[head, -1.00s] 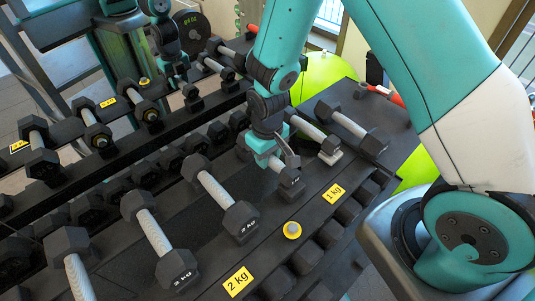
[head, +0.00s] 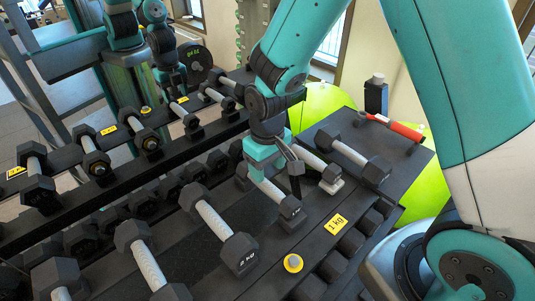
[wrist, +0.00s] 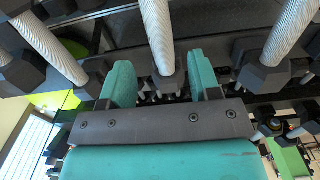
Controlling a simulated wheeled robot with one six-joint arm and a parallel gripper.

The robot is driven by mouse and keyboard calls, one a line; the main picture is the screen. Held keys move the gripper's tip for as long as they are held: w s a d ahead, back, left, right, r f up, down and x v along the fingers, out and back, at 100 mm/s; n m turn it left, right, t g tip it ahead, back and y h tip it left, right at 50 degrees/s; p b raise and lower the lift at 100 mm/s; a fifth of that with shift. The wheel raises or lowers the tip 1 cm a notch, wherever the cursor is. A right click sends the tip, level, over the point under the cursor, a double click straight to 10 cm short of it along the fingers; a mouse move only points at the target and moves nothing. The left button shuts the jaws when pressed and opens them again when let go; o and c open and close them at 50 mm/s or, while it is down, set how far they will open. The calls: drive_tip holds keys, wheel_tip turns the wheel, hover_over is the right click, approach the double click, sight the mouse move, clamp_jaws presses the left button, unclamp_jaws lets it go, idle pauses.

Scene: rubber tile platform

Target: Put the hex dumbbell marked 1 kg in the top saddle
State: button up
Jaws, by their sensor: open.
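A hex dumbbell with a pale grey handle and dark heads (head: 291,211) lies on the near shelf behind the yellow 1 kg label (head: 336,224). Its marking is too small to read. My gripper (head: 274,170) is open at this dumbbell, with its fingers pointing down. In the wrist view the two teal fingers of my gripper (wrist: 162,78) stand apart, with the dumbbell's handle (wrist: 157,25) and one head between them. I cannot tell whether they touch it. An upper rail at the left carries several dumbbells (head: 37,165); I cannot make out which place is the top saddle.
Dumbbells lie close on both sides: one at the left (head: 239,254), two at the right (head: 332,178) (head: 376,171).

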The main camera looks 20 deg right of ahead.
sight(267, 183)
drive_tip(key=s+a+r+n+y, duration=0.15)
drive_tip(key=s+r, duration=0.45)
drive_tip(key=r, duration=0.6)
drive_tip(key=s+a+r+n+y, duration=0.2)
drive_tip(key=s+r, duration=0.4)
drive_tip(key=s, duration=0.6)
drive_tip(key=shift+s+a+y+b, duration=0.3)
drive_tip(key=shift+a+y+b, duration=0.05)
drive_tip(key=shift+a, duration=0.2)
